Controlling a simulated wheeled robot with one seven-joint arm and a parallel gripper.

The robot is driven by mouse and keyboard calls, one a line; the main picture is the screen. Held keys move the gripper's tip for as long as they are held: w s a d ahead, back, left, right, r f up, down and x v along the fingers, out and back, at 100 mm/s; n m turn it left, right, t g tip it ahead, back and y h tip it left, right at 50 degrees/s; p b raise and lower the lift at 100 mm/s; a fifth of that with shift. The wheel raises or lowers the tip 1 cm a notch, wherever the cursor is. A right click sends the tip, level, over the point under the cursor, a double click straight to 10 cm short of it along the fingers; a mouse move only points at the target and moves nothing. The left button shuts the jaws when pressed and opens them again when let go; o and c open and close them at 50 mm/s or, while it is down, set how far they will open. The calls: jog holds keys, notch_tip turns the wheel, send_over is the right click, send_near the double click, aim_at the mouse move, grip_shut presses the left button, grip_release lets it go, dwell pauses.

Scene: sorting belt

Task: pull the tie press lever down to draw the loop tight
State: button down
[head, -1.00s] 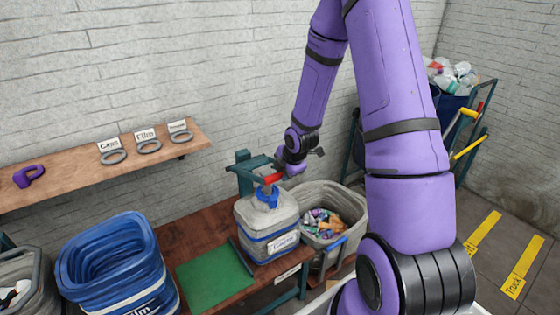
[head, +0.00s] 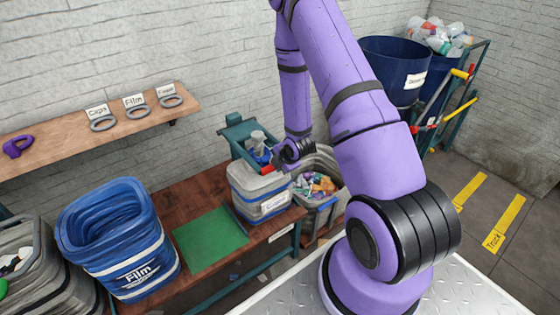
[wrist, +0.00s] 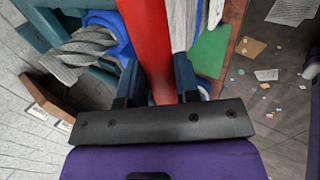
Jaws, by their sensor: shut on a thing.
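The teal tie press (head: 237,128) stands at the back of the wooden bench. Its red lever (head: 267,168) lies low over the grey bag (head: 243,182), and my gripper (head: 280,164) is at its end. In the wrist view the red lever (wrist: 147,40) runs up between the two dark fingers of my gripper (wrist: 158,88), which is shut on it. The bag's twisted grey neck (wrist: 80,52) stands left of the lever, with the blue loop (wrist: 112,28) beside it. How tight the loop is around the neck, I cannot tell.
A green mat (head: 208,238) lies on the bench left of the bag. A bin of mixed scraps (head: 318,190) stands right of it, close to my arm. A blue Film bin (head: 120,240) stands at the left. A shelf (head: 60,142) with labelled rings is on the wall.

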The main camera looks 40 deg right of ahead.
jog(key=shift+s+f, duration=0.65)
jog(key=shift+s, duration=0.05)
jog(key=c, duration=0.8)
grip_release()
jog(key=shift+c, duration=0.2)
jog(key=shift+w, duration=0.1)
jog(key=shift+r, duration=0.1)
jog(key=v, duration=1)
jog(key=shift+r, duration=0.4)
